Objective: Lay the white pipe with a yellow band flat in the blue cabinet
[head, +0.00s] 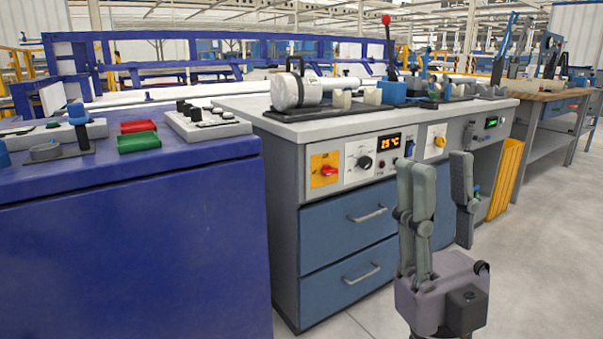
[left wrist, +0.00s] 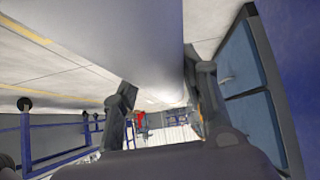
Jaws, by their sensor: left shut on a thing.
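My left gripper (left wrist: 160,112) shows in the left wrist view, its two dark fingers on either side of a large pale grey-white pipe (left wrist: 125,35). It is shut on that pipe, which fills the upper middle of the view; no yellow band shows on the visible part. The left gripper and held pipe are out of the head view. A large blue cabinet-like body (head: 130,240) stands at the left in the head view. Behind it is a blue frame (head: 250,37) with long white pieces lying at it. My right gripper (head: 439,170) is open and empty in front of the grey workbench.
The grey workbench (head: 385,117) has blue drawers (head: 350,226) and a control panel. A white cylindrical device (head: 297,91) and small parts are on top. A red tray (head: 139,126) and green tray (head: 138,142) lie on the blue top. Floor at the right is clear.

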